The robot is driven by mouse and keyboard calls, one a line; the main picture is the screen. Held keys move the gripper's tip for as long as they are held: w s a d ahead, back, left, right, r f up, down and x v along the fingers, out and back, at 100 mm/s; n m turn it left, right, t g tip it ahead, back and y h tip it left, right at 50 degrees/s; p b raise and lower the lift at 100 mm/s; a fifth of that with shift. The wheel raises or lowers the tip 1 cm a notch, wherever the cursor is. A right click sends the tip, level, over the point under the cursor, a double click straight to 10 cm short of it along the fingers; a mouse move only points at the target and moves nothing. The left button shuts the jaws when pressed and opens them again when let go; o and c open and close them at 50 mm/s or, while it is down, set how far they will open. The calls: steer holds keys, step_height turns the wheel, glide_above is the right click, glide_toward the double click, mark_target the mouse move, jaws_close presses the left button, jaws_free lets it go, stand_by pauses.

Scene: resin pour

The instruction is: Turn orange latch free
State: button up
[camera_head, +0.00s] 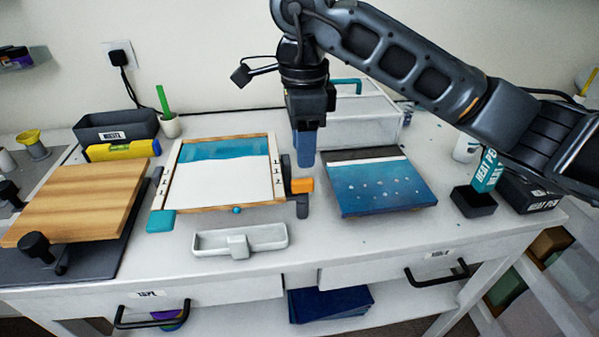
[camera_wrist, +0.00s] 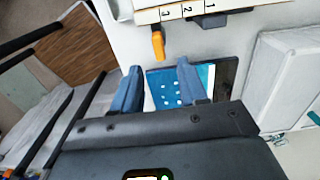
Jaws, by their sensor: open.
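The orange latch (camera_head: 302,185) sits at the right side of a wood-rimmed white frame (camera_head: 270,203), by a dark clamp-like bracket (camera_head: 287,175). In the wrist view the orange latch (camera_wrist: 158,43) hangs below the frame's numbered edge (camera_wrist: 190,10). My gripper (camera_head: 306,162) points down above and behind the latch, near the frame's right side. In the wrist view my gripper (camera_wrist: 160,78) has its two blue fingers apart with nothing between them. The latch lies beyond the fingertips, and I see no contact.
A blue speckled panel (camera_head: 380,188) lies just right of the latch. A white box (camera_head: 345,130) with a teal handle stands behind. A wooden board (camera_head: 80,200) is at the left, and a pale tray (camera_head: 265,238) is in front. A black bin (camera_head: 473,202) stands at the right.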

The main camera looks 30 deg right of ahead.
mark_target(303, 180)
step_height(303, 180, down, 7)
steer(key=shift+f+p, duration=0.15)
steer(key=shift+p, duration=0.35)
steer(key=shift+c, duration=0.4)
jaws_close()
